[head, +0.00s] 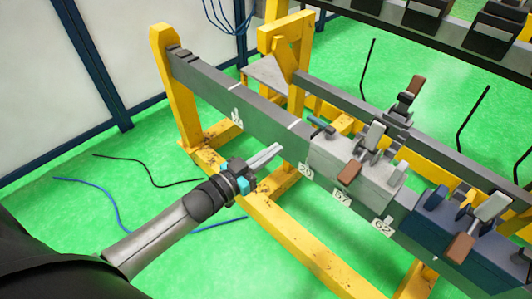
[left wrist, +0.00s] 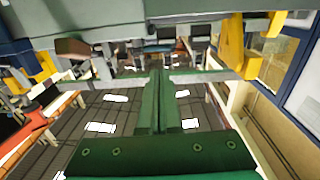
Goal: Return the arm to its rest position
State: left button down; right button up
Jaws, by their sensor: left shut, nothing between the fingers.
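My left gripper (head: 268,157) reaches in from the lower left in the head view, in front of the grey beam of the stand. Its two fingers lie together and hold nothing. In the left wrist view the closed fingers of the left gripper (left wrist: 158,105) show in the middle, with nothing between them. The fingertips look close to the beam in the head view, but I cannot tell whether they touch it. My right gripper is not in view.
A yellow stand (head: 178,90) carries the long grey beam (head: 220,97). A light grey clamp block (head: 345,172) and a dark blue block (head: 445,225) sit along it to the right. Blue and black cables (head: 100,190) lie on the green floor, which is otherwise open at left.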

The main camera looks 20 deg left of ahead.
pick_arm(q)
jog(key=s+a+f+n+g+y, duration=0.1)
jog(key=s+a+f+g+y, duration=0.35)
jog(key=f, duration=0.75)
jog(key=s+a+f+n+g+y, duration=0.1)
jog(key=s+f+n, duration=0.1)
jog(key=s+f, duration=0.75)
jog(key=s+d+f+g, duration=0.1)
jog(key=s+f+g, duration=0.2)
jog(key=s+f, duration=0.3)
jog(key=s+d+f+g+y, duration=0.1)
jog(key=s+d+f+g, duration=0.1)
jog(key=s+f, duration=0.5)
jog(key=s+d+f+m+g, duration=0.1)
jog(key=s+f+g, duration=0.4)
jog(key=s, duration=0.8)
jog(key=shift+s+d+f, duration=0.3)
jog(key=shift+d+f, duration=0.3)
jog(key=shift+f, duration=0.15)
